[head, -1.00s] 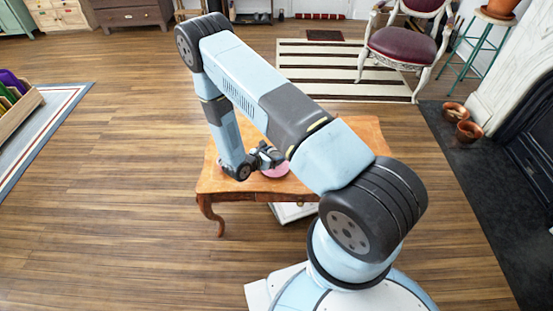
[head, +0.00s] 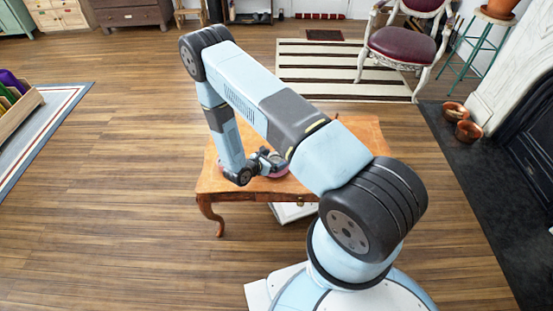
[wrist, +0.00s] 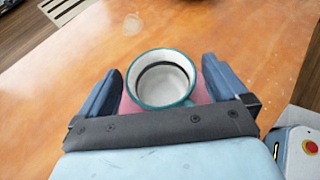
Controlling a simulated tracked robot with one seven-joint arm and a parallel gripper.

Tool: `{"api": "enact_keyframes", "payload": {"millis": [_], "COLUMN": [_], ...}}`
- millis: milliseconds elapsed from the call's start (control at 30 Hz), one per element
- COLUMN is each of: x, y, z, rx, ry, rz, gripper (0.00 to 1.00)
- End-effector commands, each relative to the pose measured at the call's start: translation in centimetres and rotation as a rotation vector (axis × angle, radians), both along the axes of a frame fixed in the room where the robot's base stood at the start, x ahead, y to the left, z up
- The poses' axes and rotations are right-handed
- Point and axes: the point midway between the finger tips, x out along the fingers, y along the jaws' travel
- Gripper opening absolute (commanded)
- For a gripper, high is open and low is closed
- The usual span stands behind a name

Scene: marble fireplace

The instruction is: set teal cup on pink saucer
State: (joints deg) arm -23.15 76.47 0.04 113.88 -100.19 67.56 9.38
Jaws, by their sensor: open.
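The teal cup (wrist: 184,102) has a pale inside and a dark band near the rim. In the wrist view it stands upright between the two fingers of my gripper (wrist: 162,68). The fingers are apart, with a gap on each side of the cup. The pink saucer (wrist: 206,96) shows under and around the cup, which appears to rest on it; the contact is hidden. In the head view my gripper (head: 266,160) is low over the wooden table, and part of the saucer (head: 284,169) shows beside it. The cup is hard to make out there.
The wooden table (head: 355,130) has bare top around the saucer. My arm hides part of its top. The red-seated chair (head: 403,45) and striped rug (head: 320,75) are beyond it. Copper-coloured pots (head: 467,131) sit on the dark hearth at the right.

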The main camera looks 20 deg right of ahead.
Motion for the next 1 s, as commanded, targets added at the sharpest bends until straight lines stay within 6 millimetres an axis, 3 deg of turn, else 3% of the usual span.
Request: {"api": "enact_keyframes", "payload": {"millis": [167,633,1000], "x": [-0.7,-4.4,-5.3], "y": [1.4,8.1,9.5], "z": [0.7,4.1,4.9], "rx": [0.001,0.000,0.000], "ry": [0.001,0.000,-0.001], "rz": [0.004,0.002,0.000], "gripper": [1.00,1.00,1.00]}}
